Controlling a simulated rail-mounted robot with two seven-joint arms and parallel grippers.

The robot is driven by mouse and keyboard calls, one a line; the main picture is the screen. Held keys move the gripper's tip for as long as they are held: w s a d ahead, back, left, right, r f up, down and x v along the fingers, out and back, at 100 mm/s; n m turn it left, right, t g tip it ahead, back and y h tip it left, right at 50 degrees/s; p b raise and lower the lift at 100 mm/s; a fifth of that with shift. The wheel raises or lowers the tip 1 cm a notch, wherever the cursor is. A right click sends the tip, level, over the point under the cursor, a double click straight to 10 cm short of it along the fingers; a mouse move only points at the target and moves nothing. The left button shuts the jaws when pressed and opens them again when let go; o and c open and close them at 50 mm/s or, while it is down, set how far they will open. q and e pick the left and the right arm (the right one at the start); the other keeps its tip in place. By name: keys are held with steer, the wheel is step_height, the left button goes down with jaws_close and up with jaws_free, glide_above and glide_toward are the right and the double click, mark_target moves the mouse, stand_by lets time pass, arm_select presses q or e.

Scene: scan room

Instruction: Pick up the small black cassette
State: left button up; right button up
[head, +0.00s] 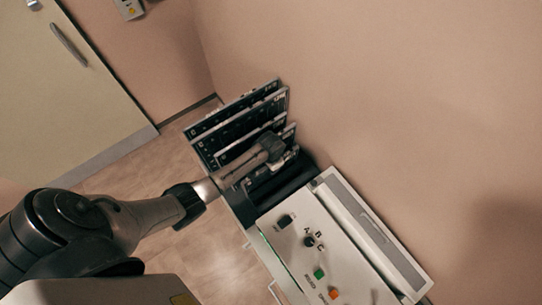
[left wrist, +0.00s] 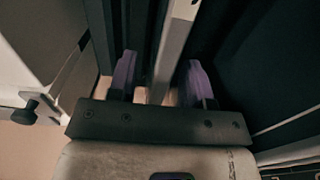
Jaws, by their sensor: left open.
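Several black cassettes with pale edges stand upright in a rack next to the cabinet in the head view. The larger ones (head: 232,117) are at the back. A shorter black cassette (head: 289,134) at the front is partly hidden by my left gripper (head: 275,154), which is over it. In the left wrist view my left gripper (left wrist: 161,82) is open, its two purple fingers apart. A pale, narrow upright edge (left wrist: 174,45) runs between them, with dark surfaces on both sides. I cannot tell whether the fingers touch it. My right gripper is not in view.
A white cabinet (head: 290,232) with a dark knob, green and orange buttons stands right in front of the rack. The pink wall (head: 400,90) is close behind. A pale door (head: 70,90) is at the upper left. Wooden floor (head: 165,165) is free left of the rack.

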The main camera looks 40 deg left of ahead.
arm_select(q)
steer(key=shift+f, duration=0.8)
jaws_close()
steer(key=shift+r, duration=0.1)
stand_by(0.8)
